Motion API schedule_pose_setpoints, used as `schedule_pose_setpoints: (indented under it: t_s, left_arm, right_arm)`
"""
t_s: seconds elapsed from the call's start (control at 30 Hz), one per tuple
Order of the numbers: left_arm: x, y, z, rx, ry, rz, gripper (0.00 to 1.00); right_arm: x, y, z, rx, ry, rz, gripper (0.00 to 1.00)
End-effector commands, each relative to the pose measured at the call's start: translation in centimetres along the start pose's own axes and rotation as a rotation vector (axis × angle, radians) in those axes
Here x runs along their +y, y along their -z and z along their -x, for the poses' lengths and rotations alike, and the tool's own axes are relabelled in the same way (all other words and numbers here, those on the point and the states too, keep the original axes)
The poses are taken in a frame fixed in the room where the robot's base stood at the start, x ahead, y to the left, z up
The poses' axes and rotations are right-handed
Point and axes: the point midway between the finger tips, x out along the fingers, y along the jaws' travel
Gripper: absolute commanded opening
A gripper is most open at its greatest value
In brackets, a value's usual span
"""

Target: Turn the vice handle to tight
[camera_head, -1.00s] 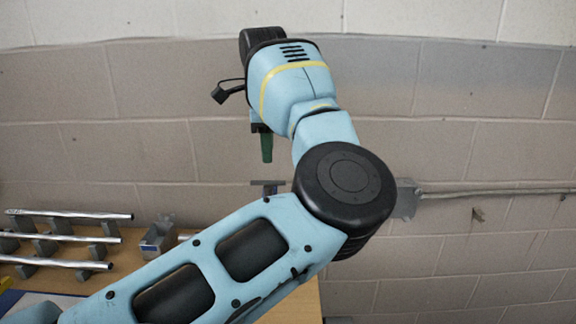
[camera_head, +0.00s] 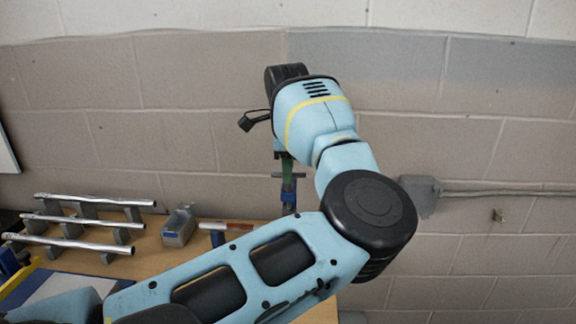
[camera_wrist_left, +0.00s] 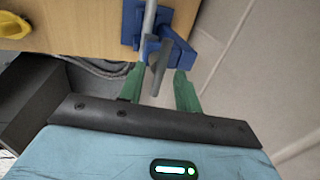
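The blue vice (camera_head: 288,197) stands at the table's far right part, partly behind my left arm; it also shows at the top of the left wrist view (camera_wrist_left: 178,48). Its grey handle bar (camera_wrist_left: 161,66) lies between the green fingers of my left gripper (camera_wrist_left: 160,78). The fingers are apart, with a visible gap on each side of the bar. In the head view my left gripper (camera_head: 287,168) points down, its green fingertips at the height of the handle. The jaws and what they hold are not clear. My right gripper is out of view.
Metal rods (camera_head: 85,222) rest on grey stands at the left of the wooden table. A small grey metal box (camera_head: 179,227) stands nearby. A wall box with conduit (camera_head: 425,195) is at right. A yellow object (camera_wrist_left: 14,25) lies at the wrist view's upper left.

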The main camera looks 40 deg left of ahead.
Motion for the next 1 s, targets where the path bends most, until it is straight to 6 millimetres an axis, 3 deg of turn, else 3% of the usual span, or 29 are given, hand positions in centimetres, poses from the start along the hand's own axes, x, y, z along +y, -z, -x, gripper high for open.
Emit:
schedule_pose_setpoints:
  t_s: [0.2,0.47,0.83,1.0]
  left_arm:
    - [0.0,0.01,-0.06,0.0,0.0,0.0,0.33]
    - [0.0,0.0,-0.05,0.0,0.0,0.0,0.01]
    - [0.0,-0.05,0.07,0.006,0.0,-0.032,0.0]
    - [-0.03,-0.13,0.23,0.024,0.001,-0.109,0.0]
  right_arm:
    - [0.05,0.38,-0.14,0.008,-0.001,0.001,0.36]
    - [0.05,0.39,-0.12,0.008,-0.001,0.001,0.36]
    - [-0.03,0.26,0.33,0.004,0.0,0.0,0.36]
    - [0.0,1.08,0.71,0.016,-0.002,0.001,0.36]
